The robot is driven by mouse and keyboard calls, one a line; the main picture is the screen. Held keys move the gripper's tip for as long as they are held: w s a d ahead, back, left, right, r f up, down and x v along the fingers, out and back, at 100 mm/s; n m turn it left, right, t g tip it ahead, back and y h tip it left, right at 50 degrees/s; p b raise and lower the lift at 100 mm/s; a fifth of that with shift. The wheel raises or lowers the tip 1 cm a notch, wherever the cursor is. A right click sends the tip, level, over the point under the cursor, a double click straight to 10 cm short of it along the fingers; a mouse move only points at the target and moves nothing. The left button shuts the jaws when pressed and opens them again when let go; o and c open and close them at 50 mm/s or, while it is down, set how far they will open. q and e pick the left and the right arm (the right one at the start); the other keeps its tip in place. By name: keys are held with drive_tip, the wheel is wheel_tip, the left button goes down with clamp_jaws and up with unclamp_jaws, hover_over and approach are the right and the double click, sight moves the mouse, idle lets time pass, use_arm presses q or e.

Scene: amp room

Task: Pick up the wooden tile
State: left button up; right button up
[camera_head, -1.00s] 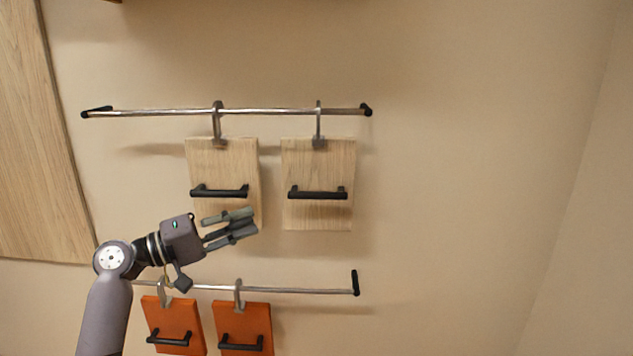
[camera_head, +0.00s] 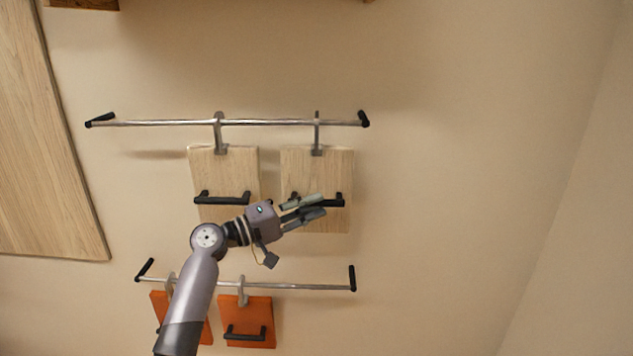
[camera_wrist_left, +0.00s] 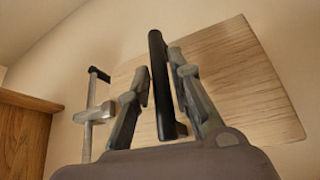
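Two light wooden tiles hang by grey hooks from the upper metal rail: the left tile (camera_head: 224,170) and the right tile (camera_head: 318,170). Each has a black bar handle. My left gripper (camera_head: 316,206) is in front of the right tile, at its handle (camera_head: 340,202), and hides part of that handle. In the left wrist view the black handle (camera_wrist_left: 158,80) stands between the two fingers of my left gripper (camera_wrist_left: 158,88), with the tile (camera_wrist_left: 245,75) behind. The fingers are apart, with a gap visible beside the handle. My right gripper is not in view.
The upper rail (camera_head: 270,123) is fixed to the beige wall. Below, a second rail (camera_head: 300,288) carries two orange tiles (camera_head: 249,310), the left one partly behind my arm. A wooden panel (camera_head: 45,160) is at far left. The wall at right is clear.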

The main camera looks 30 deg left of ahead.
use_arm(q)
drive_tip(key=shift+x, duration=1.2)
drive_tip(key=shift+s+a, duration=0.1)
drive_tip(key=shift+s, duration=0.05)
drive_tip(key=shift+c, duration=0.7)
clamp_jaws()
drive_tip(key=shift+r, duration=0.1)
